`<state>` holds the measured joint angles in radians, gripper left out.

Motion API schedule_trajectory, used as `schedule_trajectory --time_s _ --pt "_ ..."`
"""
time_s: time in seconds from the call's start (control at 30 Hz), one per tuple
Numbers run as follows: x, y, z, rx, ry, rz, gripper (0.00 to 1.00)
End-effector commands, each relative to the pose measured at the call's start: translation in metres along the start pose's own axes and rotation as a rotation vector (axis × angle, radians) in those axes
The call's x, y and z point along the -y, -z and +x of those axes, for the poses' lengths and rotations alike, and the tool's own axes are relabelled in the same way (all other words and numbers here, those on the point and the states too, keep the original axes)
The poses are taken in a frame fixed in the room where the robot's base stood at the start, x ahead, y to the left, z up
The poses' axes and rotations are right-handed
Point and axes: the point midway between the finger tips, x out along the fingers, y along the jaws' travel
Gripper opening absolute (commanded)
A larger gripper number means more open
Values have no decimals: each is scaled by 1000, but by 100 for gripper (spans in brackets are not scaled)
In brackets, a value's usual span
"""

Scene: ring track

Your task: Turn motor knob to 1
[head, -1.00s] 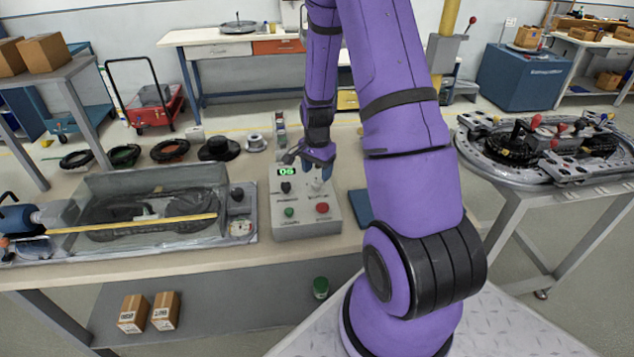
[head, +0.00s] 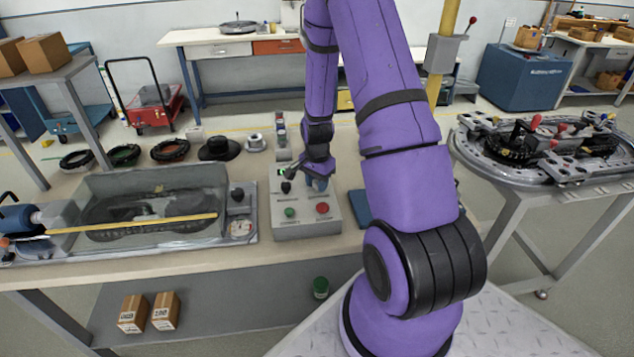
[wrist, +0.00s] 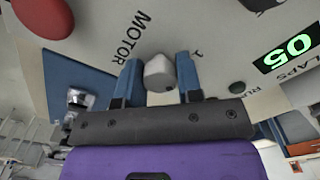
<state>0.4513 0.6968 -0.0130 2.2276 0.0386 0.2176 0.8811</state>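The grey motor knob (wrist: 159,74) sits on the control box panel beside the printed word MOTOR, with a "1" mark to its right in the wrist view. My gripper (wrist: 159,66) has its two blue fingers on either side of the knob, very close to its sides; firm contact is not clear. In the head view my gripper (head: 317,184) is low over the upper right of the grey control box (head: 305,228) and hides the knob. The box's green display (wrist: 287,51) reads 05, beside the word LAPS.
The panel also carries a red button (head: 322,208), a green button (head: 289,212) and a black knob (head: 286,187). A clear-walled tank (head: 150,205) stands to the left. A blue flat object (head: 360,206) lies right of the box.

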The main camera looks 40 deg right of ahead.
Motion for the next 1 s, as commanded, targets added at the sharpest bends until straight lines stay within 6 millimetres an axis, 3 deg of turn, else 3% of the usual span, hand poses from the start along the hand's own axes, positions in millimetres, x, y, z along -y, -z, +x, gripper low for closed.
schedule_trajectory --time_s 0.47,1.0 --pt "0 0 0 0 1 -118 10" --pt "0 0 0 -1 1 -560 10"
